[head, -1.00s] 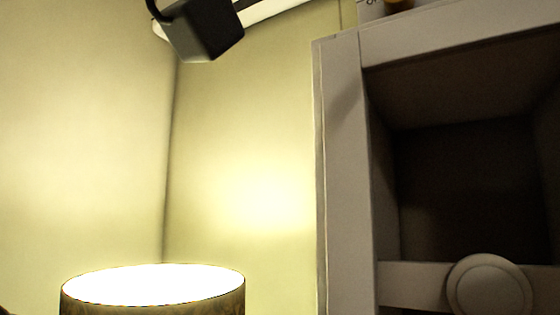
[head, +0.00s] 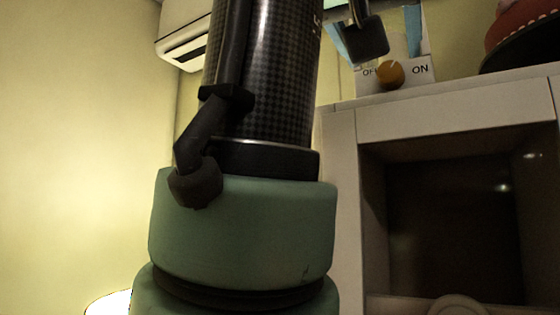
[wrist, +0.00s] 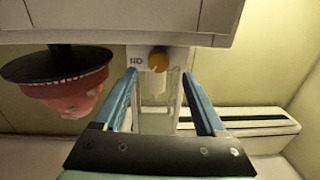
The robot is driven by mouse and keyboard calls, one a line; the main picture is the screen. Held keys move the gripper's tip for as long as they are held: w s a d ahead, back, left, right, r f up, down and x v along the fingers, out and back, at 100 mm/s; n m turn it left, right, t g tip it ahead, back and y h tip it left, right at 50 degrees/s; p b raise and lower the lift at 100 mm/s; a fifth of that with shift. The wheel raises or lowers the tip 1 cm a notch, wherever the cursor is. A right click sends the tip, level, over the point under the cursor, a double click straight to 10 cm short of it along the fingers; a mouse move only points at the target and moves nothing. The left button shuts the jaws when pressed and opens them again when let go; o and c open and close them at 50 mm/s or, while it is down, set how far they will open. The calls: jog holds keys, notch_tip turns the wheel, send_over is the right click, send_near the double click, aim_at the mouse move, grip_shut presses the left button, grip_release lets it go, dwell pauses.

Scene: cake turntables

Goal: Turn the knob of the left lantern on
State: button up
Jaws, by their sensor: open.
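An orange knob (head: 390,74) sits on a white panel (head: 368,86), with OFF at its left and ON at its right. The panel stands on the white cabinet top. The wrist view, which is upside down, shows the knob (wrist: 159,60) too, with a clear lantern-like body (wrist: 155,115) behind it. Only one such lantern shows; whether it is lit I cannot tell. My gripper (head: 378,32) is just above the knob in the head view. In the wrist view my gripper (wrist: 159,74) is open, its blue fingers on either side of the knob, with no contact visible.
The white cabinet (head: 340,150) has a dark open compartment. A red cake (head: 522,22) on a dark turntable (head: 525,58) stands to the right on the cabinet. A lit lamp (head: 108,303) is at lower left. A white wall unit (head: 184,36) is behind my arm.

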aim_at(389, 69)
jog(key=p+x, duration=0.1)
jog(key=x, duration=0.3)
jog(key=shift+w+d+r+p, duration=0.15)
jog(key=shift+p, duration=0.15)
jog(key=shift+w+d, duration=0.2)
jog(key=shift+w, duration=0.25)
jog(key=shift+s, duration=0.45)
jog(key=shift+c, duration=0.7)
grip_shut()
